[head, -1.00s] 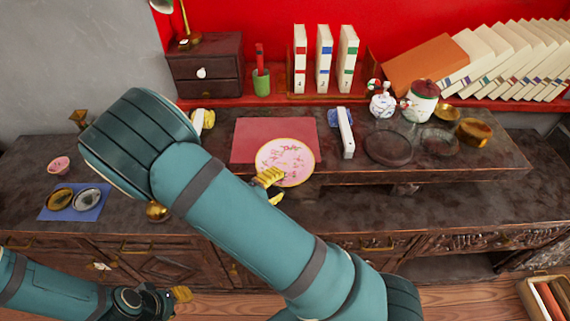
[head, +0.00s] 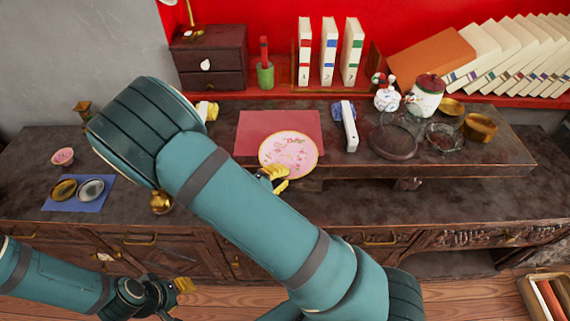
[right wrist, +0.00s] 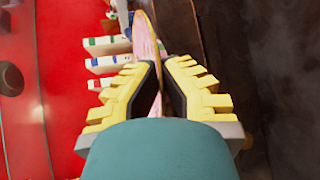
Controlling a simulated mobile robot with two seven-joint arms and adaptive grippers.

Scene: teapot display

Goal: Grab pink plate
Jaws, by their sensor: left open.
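The pink plate (head: 290,150), round with a gold rim and a flower pattern, lies at the front of the raised shelf, partly over the red mat (head: 262,124). My right gripper (head: 275,179) is at the plate's front left edge, partly hidden by my arm. In the right wrist view the plate (right wrist: 172,82) stands edge-on between the yellow fingers of this gripper (right wrist: 163,75), which are close together on its two faces. My left gripper (head: 180,297) is open and empty, low at the left, in front of the cabinet and away from the plate.
A white box-like object (head: 349,128) stands right of the plate. Upright books (head: 328,52) stand behind. A blue mat (head: 80,203) with two small dishes lies left.

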